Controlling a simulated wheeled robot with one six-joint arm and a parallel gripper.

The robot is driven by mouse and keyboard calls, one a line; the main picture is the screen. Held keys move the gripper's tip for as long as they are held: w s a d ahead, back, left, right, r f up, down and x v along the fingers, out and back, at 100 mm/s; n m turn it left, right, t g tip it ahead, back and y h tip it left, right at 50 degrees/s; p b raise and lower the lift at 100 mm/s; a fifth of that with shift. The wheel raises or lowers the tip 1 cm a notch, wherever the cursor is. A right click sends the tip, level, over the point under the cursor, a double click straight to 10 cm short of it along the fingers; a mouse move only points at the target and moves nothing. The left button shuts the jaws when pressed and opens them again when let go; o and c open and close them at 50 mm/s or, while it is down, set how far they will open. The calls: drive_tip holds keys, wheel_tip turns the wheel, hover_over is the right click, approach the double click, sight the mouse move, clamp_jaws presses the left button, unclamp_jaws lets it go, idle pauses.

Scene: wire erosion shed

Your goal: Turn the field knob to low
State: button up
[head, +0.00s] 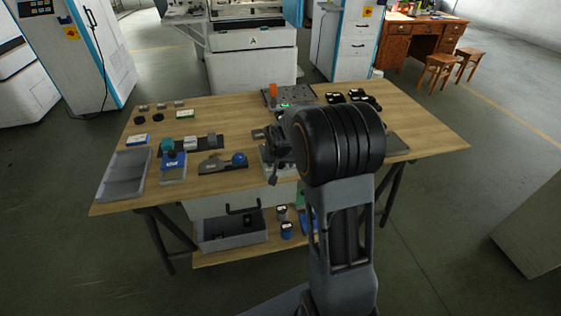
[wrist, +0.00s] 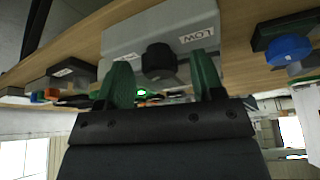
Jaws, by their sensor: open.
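In the wrist view, a grey box (wrist: 120,35) carries a white label (wrist: 197,36) that reads LOW. A round black knob (wrist: 158,58) sits on the box beside the label. My gripper (wrist: 161,78) is open, with one green finger on each side of the knob in the picture. I cannot tell whether the fingers touch it, or which way it is turned. In the head view, my arm's thick black joint covers much of this spot, and the knob cannot be made out.
A wooden table (head: 430,140) bears the parts. A grey tray (head: 126,172), a blue-knobbed fixture (head: 238,160) and a blue-based block (head: 173,168) stand at its left. A dark plate with an orange piece (head: 273,91) is at the back. The table's right end is mostly clear.

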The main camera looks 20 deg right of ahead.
drive_tip(key=shift+c, duration=0.4)
drive_tip(key=c, duration=0.8)
drive_tip(key=shift+c, duration=0.2)
